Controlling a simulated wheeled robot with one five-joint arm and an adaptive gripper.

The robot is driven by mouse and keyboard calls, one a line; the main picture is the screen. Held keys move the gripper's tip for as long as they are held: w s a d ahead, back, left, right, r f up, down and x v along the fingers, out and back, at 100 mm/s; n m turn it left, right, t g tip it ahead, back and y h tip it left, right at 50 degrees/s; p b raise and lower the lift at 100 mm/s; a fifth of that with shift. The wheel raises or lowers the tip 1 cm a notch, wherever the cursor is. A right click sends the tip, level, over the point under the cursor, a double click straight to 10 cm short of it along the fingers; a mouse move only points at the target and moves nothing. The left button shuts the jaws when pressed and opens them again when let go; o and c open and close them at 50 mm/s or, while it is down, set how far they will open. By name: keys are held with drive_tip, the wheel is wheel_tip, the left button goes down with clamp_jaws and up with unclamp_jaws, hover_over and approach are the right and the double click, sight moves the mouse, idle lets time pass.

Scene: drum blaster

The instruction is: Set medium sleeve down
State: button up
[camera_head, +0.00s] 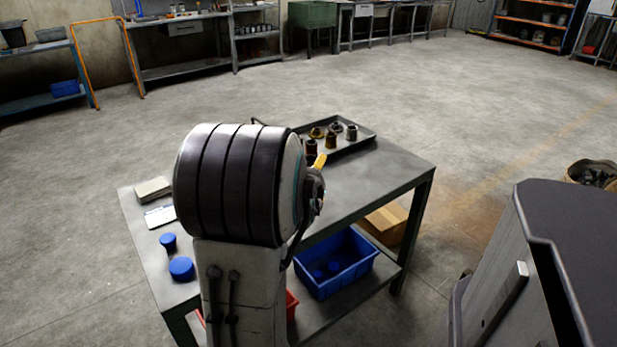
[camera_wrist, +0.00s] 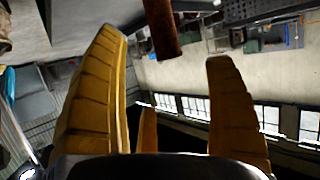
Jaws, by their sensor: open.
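In the wrist view, my gripper (camera_wrist: 166,46) has its yellow fingers spread wide apart. A rust-brown cylindrical piece (camera_wrist: 163,28) shows beyond the fingertips, between them in the picture and cut by the top edge. It looks like a sleeve, but I cannot tell which size. In the head view, several brown and brass-coloured sleeve-like parts (camera_head: 331,141) stand in a dark tray (camera_head: 366,147) at the back of the table (camera_head: 385,178). Only a bit of yellow finger shows there, in front of the tray; my arm hides the rest.
Blue caps (camera_head: 181,268) and a grey block (camera_head: 153,190) lie on the table's left side. A blue bin (camera_head: 338,281) and a cardboard box (camera_head: 384,223) sit below the tabletop. A dark grey cabinet-like body (camera_head: 520,270) stands at the right. The tabletop right of my arm is bare.

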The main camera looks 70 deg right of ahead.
drive_tip(key=shift+s+a+r, duration=0.1)
drive_tip(key=shift+a+r, duration=0.1)
drive_tip(key=shift+a, duration=0.35)
drive_tip(key=w+a+f+n+t+y, duration=0.2)
drive_tip(key=w+a+n+y, duration=0.2)
drive_tip(key=w+a, duration=0.65)
drive_tip(key=w+a+f+n+t+y, duration=0.15)
drive_tip(key=w+a+n+y, duration=0.25)
drive_tip(key=w+a, duration=0.65)
drive_tip(key=s+a+f+n+g+y, duration=0.1)
drive_tip(key=s+a+n, duration=0.3)
drive_tip(key=a, duration=0.9)
drive_tip(key=s+a+n+g+y, duration=0.2)
drive_tip(key=s+a+n+y, duration=0.2)
drive_tip(key=s+a, duration=0.4)
drive_tip(key=shift+a+f, duration=0.4)
drive_tip(key=shift+a, duration=2.15)
drive_tip(key=shift+g, duration=0.25)
